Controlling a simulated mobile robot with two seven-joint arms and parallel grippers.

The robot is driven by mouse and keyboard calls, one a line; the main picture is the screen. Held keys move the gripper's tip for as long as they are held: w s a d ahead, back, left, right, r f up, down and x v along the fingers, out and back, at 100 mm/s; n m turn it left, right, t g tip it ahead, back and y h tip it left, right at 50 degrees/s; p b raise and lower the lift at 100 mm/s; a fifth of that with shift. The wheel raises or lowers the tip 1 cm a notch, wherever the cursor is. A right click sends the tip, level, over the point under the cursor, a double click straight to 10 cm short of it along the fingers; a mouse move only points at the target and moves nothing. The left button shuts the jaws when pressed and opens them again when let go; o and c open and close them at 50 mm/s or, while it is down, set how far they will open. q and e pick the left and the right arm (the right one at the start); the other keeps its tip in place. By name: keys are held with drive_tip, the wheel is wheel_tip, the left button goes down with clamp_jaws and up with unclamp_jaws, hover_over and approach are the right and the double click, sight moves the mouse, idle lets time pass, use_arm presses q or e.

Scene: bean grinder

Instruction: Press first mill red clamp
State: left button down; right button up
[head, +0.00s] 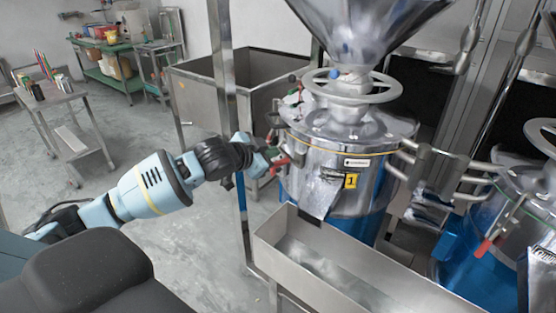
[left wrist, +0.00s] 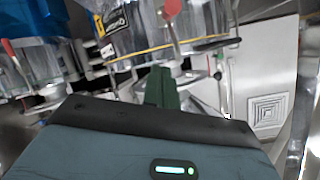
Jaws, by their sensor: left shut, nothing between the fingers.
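The first mill (head: 330,150) is a shiny steel drum with a yellow label marked 1, under a large hopper. A red clamp handle (head: 281,163) sticks out on its left side. My left gripper (head: 266,163) is shut and empty, right beside this handle; I cannot tell whether they touch. In the left wrist view the shut fingers (left wrist: 162,88) point at the drum, and a red handle end (left wrist: 172,8) shows above them at the top edge. The mill's label (left wrist: 112,20) shows up and left of the fingers. My right gripper is not in view.
A steel trough (head: 340,262) stands in front of the first mill. A second mill (head: 510,220) with a red clamp handle (head: 484,247) is at the right. A steel post (head: 224,75) rises just left of the gripper. The floor at the left is open.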

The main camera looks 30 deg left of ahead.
use_arm(q)
hover_over(284, 163)
drive_tip(key=s+d, duration=0.2)
drive_tip(key=s, duration=0.1)
wheel_tip(284, 163, down, 2)
drive_tip(key=shift+a+f, duration=0.35)
drive_tip(key=shift+f, duration=0.3)
drive_tip(key=shift+a+f, duration=0.4)
drive_tip(key=shift+f, duration=0.2)
drive_tip(key=shift+a+f, duration=0.35)
drive_tip(key=shift+f, duration=0.3)
